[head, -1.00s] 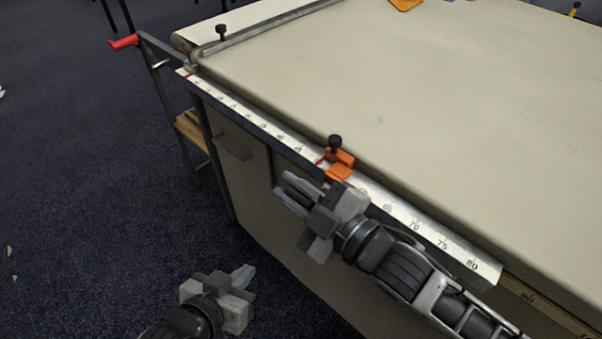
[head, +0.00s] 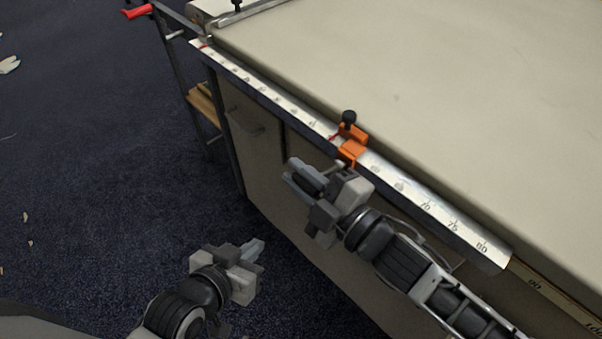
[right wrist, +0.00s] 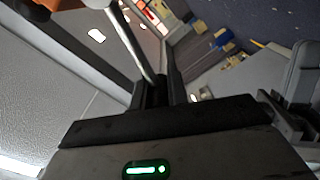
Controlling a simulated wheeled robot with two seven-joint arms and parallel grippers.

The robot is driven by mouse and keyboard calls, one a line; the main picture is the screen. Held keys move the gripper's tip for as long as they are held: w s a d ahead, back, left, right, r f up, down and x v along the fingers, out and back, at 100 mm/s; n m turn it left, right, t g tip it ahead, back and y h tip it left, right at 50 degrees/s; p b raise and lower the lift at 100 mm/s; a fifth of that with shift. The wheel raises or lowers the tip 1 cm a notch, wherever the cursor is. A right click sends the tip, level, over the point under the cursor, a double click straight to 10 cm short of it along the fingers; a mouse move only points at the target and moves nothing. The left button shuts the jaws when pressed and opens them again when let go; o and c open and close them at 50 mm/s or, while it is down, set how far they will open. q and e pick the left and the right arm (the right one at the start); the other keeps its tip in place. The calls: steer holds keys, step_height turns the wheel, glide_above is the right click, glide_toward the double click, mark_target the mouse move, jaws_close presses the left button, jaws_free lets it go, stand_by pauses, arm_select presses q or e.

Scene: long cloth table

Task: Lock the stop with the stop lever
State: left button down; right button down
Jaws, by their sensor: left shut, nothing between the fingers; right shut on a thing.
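The orange stop (head: 353,142), with a black knob on top, sits on the silver ruled rail along the table's near edge. My right gripper (head: 292,173) is just below and left of the stop, in front of the cabinet side. It is shut on the stop lever, which is mostly hidden in the head view. In the right wrist view a thin pale rod, seemingly the lever (right wrist: 133,42), runs up from between the fingers. A bit of orange, likely the stop, shows at the top left there. My left gripper (head: 258,250) is shut and empty, low over the floor.
The ruled rail (head: 270,92) runs along the edge of the pale table (head: 420,90). A red handle (head: 137,13) sticks out at the far left corner. The cabinet side (head: 255,160) is close behind my right gripper. Open blue floor lies to the left.

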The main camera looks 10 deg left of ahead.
steer(key=c, duration=1.4)
jaws_free()
steer(key=shift+f, duration=0.1)
steer(key=shift+o, duration=0.2)
arm_select(q)
steer(key=shift+d+f+b, duration=0.1)
steer(key=shift+f+b, duration=0.15)
steer(key=shift+b, duration=0.5)
arm_select(e)
steer(key=v, duration=1.6)
